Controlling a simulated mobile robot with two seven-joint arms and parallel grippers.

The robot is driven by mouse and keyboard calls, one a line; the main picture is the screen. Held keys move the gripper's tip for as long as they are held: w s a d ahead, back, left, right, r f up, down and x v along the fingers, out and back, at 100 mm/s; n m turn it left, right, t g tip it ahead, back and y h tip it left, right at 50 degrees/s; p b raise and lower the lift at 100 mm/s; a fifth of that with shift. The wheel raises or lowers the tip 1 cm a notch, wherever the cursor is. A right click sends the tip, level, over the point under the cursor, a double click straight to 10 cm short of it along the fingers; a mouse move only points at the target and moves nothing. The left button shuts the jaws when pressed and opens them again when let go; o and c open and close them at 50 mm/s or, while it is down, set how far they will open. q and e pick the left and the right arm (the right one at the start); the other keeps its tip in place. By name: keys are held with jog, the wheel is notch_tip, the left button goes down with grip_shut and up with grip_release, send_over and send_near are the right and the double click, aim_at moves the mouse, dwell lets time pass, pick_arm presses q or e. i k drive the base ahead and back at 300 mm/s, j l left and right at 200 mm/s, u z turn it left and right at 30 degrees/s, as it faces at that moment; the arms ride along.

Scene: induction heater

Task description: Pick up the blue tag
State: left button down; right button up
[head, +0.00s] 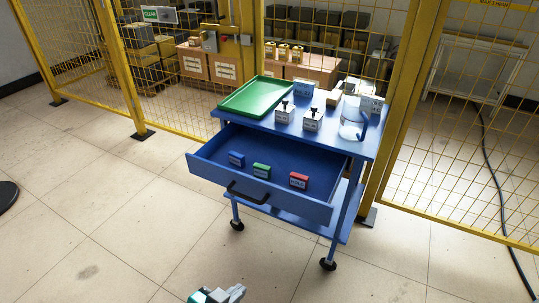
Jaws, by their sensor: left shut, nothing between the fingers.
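The blue tag (237,159) is a small blue block with a pale label. It lies in the open drawer (215,165) of the blue cart, at the left of the drawer floor. A green tag (262,171) lies to its right, and a red tag (299,181) lies farther right. My left gripper (238,291) shows at the bottom edge of the head view, over the floor and well short of the drawer. It is shut and empty. My right gripper is not in view.
The cart top (262,123) holds a green tray (255,97), two white blocks with black knobs (312,119), a clear container (353,118) and small boxes. A yellow mesh fence (460,130) stands behind the cart. The tiled floor before it is clear.

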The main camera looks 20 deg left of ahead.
aim_at(237, 159)
jog(key=j+z, duration=0.55)
jog(key=j, duration=0.3)
jog(key=j+z, duration=0.2)
jog(key=j, duration=0.75)
jog(key=j+z, duration=0.15)
jog(key=j, duration=0.75)
jog(key=k, duration=0.05)
